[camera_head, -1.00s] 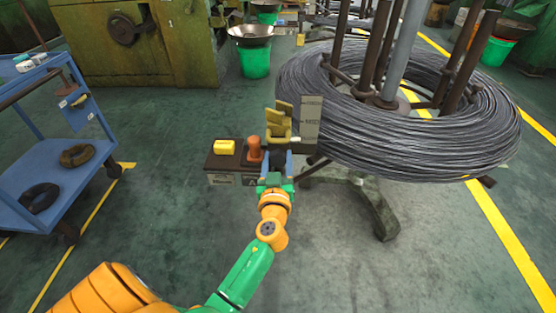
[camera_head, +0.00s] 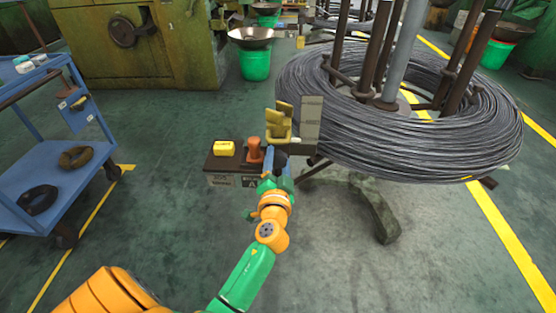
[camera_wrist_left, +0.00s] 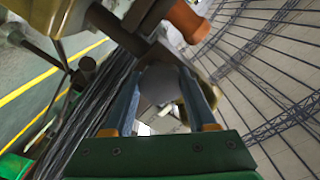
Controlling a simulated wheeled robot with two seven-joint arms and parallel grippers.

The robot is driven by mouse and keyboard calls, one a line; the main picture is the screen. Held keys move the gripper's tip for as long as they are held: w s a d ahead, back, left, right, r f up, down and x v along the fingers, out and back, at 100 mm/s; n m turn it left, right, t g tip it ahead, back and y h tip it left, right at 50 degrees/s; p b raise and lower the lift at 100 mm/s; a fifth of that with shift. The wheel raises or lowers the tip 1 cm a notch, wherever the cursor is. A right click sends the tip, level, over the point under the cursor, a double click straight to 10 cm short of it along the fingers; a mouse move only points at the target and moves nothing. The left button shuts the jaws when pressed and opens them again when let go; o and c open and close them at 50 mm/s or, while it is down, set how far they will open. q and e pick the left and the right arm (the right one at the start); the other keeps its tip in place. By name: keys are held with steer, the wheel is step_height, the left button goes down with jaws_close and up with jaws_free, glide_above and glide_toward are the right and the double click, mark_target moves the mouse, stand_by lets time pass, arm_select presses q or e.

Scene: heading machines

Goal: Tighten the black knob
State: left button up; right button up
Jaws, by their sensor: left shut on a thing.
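The black knob (camera_head: 281,158) sits at the front of a small fixture, below a yellow bracket (camera_head: 278,124), and is partly hidden by my left gripper. My left gripper (camera_head: 279,166) has blue fingers and reaches the knob from the front, turned nearly edge-on. In the left wrist view the knob (camera_wrist_left: 159,84) shows as a dark grey round face between the two fingers (camera_wrist_left: 160,100), which are shut on its sides. The knob's thread is hidden. My right gripper is not in view.
A grey plate (camera_head: 311,118) and a large wire coil (camera_head: 400,120) stand to the right. A blue cart (camera_head: 60,165) is at left.

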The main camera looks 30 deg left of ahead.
arm_select(q)
steer(key=m, duration=0.4)
steer(key=shift+m+p, duration=0.3)
steer(key=m+p, duration=0.1)
steer(key=m, duration=0.3)
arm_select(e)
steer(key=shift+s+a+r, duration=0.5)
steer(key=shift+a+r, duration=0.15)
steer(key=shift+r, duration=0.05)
arm_select(q)
steer(key=shift+f+m, duration=0.1)
steer(key=shift+m, duration=0.2)
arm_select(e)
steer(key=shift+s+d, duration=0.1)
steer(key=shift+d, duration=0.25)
arm_select(q)
steer(key=o, duration=1.4)
steer(key=shift+s+d, duration=0.1)
